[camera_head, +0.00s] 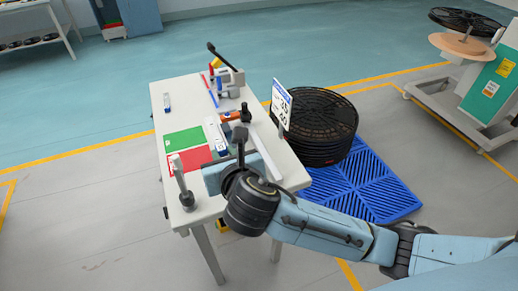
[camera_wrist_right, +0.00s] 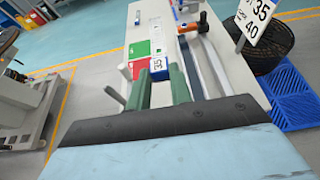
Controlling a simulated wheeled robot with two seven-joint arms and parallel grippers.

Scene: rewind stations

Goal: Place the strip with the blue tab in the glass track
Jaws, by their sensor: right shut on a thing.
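My right gripper (camera_wrist_right: 160,82) reaches over the white table and is shut on the strip with the blue tab (camera_wrist_right: 158,64). A white and blue label with dark digits shows between its green fingers. In the head view the strip (camera_head: 215,132) lies beside the green and red panels, partly hidden by my wrist. A long pale rail (camera_head: 264,152), which looks like the glass track, runs to the right of the strip, apart from it; it also shows in the wrist view (camera_wrist_right: 213,65). I cannot tell whether the strip touches the table. My left gripper is not in view.
The table (camera_head: 160,118) carries a green panel (camera_head: 183,139), a red panel (camera_head: 189,160), an orange-handled tool (camera_head: 236,116) and a small upright post (camera_head: 182,184). A number sign (camera_head: 281,103) stands at the right edge. Black reels (camera_head: 315,122) sit on a blue pallet (camera_head: 365,185).

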